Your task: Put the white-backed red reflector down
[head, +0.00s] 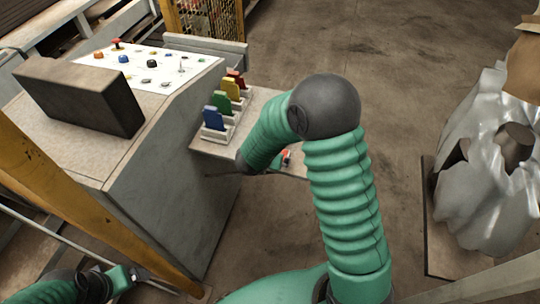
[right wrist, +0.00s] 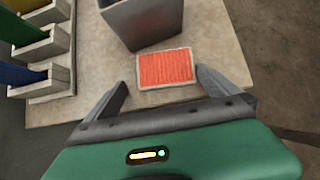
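The red reflector (right wrist: 165,69) lies flat with its ribbed red face up and a pale rim on the shelf in the right wrist view. My right gripper (right wrist: 161,78) is open, its two fingers spread at either side of the reflector's near edge, with visible gaps. In the head view a small red patch (head: 287,154), probably the reflector, shows beside my right arm, which hides most of that spot. My left gripper (head: 137,273) is at the lower left of the head view, away from the shelf; its fingers are too unclear to read.
The shelf (head: 210,149) juts from a console (head: 170,170) with buttons and a dark brick (head: 80,95). Coloured plates (head: 222,103) stand in slotted holders. A grey box (right wrist: 142,22) stands just behind the reflector. A plastic-wrapped load (head: 485,150) is at right.

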